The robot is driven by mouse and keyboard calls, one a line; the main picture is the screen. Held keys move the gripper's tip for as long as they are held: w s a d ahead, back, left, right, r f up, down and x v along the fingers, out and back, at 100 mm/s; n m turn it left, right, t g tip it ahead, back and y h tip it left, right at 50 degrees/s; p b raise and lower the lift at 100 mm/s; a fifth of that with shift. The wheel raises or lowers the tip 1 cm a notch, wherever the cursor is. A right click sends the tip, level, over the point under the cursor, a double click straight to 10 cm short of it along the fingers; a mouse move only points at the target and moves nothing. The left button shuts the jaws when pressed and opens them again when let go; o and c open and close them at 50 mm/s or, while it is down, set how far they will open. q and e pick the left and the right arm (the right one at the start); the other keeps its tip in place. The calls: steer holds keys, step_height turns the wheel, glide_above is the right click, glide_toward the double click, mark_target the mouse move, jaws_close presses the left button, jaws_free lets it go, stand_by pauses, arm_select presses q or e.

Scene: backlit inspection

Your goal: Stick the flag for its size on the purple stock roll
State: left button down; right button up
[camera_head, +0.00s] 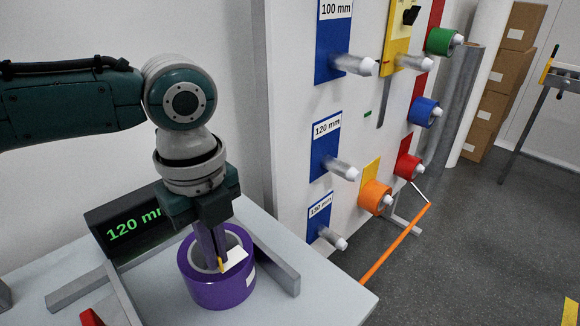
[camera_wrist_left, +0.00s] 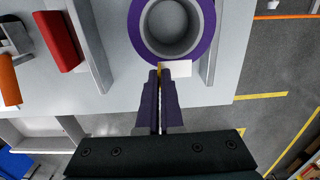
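The purple stock roll (camera_head: 204,293) stands on the grey bench with its round opening up; it also shows in the left wrist view (camera_wrist_left: 207,22). A dark display (camera_head: 118,234) behind it shows "120 mm" in green, its end hidden by my arm. My left gripper (camera_head: 219,266) points down at the roll and is shut on a small flag (camera_head: 236,259), white with a yellow part at the fingertips. In the left wrist view the white flag (camera_wrist_left: 180,68) lies at the roll's near edge; I cannot tell if it touches. My right gripper is not in view.
Grey rails (camera_head: 268,262) flank the roll. A red block (camera_wrist_left: 57,41) lies on the bench. On the right, a white panel carries blue plates marked 100 mm (camera_head: 331,45), 120 mm (camera_head: 324,150) and 150 mm (camera_head: 318,218) with empty pegs, plus several coloured rolls.

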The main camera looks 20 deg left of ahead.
arm_select(q)
steer(key=shift+f, duration=0.2)
steer(key=shift+f+b, duration=0.9)
steer(key=shift+f, duration=0.15)
stand_by(0.3)
steer(key=c, duration=1)
jaws_free()
steer(key=shift+r, duration=0.1)
step_height(320, 180, up, 10)
steer(key=shift+f+p, duration=0.1)
steer(key=shift+p, duration=0.65)
steer(key=shift+d, duration=0.1)
